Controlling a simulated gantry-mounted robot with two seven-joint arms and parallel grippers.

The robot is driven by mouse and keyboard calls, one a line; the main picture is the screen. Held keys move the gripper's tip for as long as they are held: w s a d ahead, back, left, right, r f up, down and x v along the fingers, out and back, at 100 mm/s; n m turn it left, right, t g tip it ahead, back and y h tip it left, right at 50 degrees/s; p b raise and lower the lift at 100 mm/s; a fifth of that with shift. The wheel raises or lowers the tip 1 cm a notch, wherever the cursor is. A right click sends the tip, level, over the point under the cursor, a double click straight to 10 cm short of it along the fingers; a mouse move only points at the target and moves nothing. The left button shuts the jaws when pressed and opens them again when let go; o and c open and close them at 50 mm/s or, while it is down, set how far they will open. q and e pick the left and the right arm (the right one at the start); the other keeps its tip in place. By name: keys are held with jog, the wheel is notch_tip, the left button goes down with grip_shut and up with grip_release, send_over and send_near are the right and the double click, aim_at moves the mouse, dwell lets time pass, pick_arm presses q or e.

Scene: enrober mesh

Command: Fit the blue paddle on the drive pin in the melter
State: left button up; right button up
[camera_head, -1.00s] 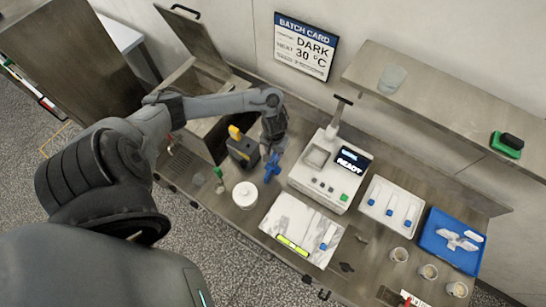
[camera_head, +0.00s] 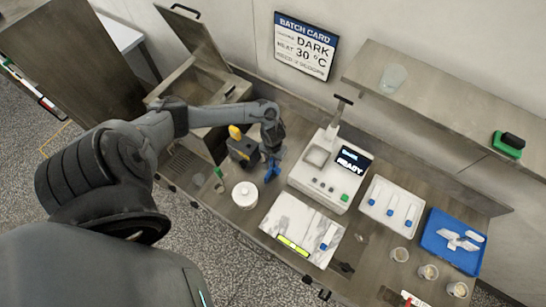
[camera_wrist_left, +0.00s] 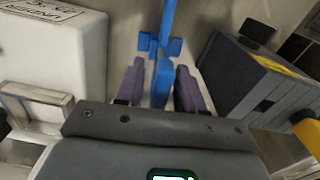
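The blue paddle (camera_head: 271,172) stands upright on the worktop, left of the white machine (camera_head: 330,175) with the READY display and square basin. My left gripper (camera_head: 272,157) is above it, pointing down. In the left wrist view the paddle's blue handle (camera_wrist_left: 163,84) lies between my two purple-grey fingers, with a narrow gap showing on each side, so the gripper looks open around it. I cannot make out a drive pin, and no melter label is readable. My right gripper is not in view.
A dark box with a yellow top (camera_head: 242,148) stands close left of the paddle; it is at right in the left wrist view (camera_wrist_left: 262,85). A white round pot (camera_head: 245,195) and marble slab (camera_head: 303,228) lie nearer. A blue tray (camera_head: 432,245) is far right.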

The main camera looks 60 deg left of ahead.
pick_arm(q)
grip_shut()
